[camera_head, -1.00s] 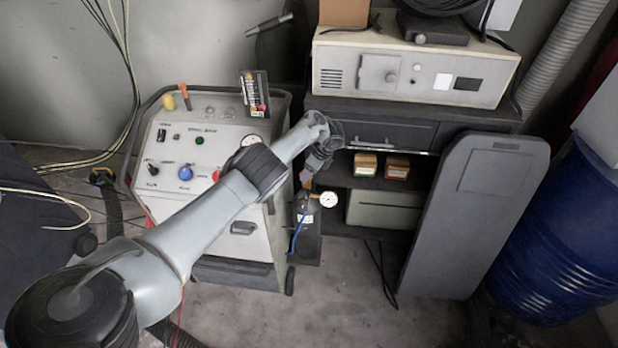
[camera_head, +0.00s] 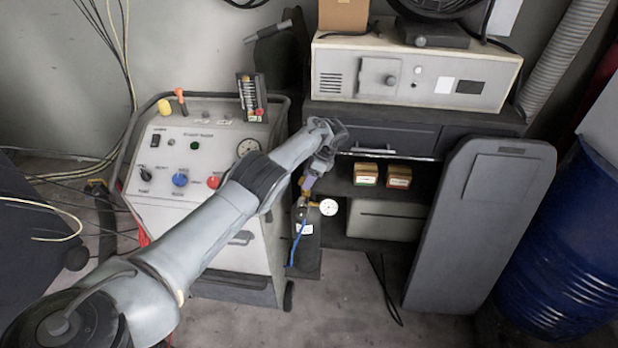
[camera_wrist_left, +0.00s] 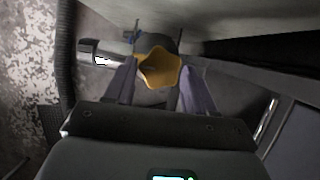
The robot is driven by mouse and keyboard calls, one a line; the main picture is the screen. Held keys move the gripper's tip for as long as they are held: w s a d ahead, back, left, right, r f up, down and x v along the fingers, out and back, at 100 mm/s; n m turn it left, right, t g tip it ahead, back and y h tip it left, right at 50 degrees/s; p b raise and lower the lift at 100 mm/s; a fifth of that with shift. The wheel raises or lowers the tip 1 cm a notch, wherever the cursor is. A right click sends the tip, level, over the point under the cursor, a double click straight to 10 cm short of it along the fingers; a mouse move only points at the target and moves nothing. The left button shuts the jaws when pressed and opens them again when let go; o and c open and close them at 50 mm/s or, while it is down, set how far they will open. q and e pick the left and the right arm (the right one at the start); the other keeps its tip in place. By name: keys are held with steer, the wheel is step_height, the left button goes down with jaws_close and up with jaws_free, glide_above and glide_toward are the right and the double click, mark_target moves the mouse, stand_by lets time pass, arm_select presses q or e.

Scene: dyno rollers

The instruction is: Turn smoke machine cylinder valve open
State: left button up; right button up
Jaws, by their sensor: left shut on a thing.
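The valve knob shows as a yellow-brown lobed knob (camera_wrist_left: 158,68) in the left wrist view. My left gripper (camera_head: 309,180) is shut on it, with one purple-grey finger on each side. In the head view the gripper reaches down to the brass valve (camera_head: 306,193) on top of a small dark cylinder (camera_head: 304,214). A round white gauge (camera_head: 328,207) sits at the right of the valve. A blue hose (camera_head: 296,245) hangs below it. The knob's turn position cannot be told. My right gripper is in neither view.
A white control cart (camera_head: 165,150) with knobs and gauges stands left of the cylinder, partly behind my left arm. A dark shelf unit with small boxes (camera_head: 366,174) is at the right. A grey panel (camera_head: 480,230) and a blue drum (camera_head: 565,240) stand farther right.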

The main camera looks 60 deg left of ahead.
arm_select(q)
steer(key=o, duration=1)
steer(key=shift+o, duration=0.2)
steer(key=p+v, duration=0.2)
steer(key=v, duration=0.8)
steer(key=shift+w+r+p, duration=0.15)
steer(key=shift+r+p, duration=0.15)
steer(key=shift+r, duration=0.05)
steer(key=shift+d, duration=0.15)
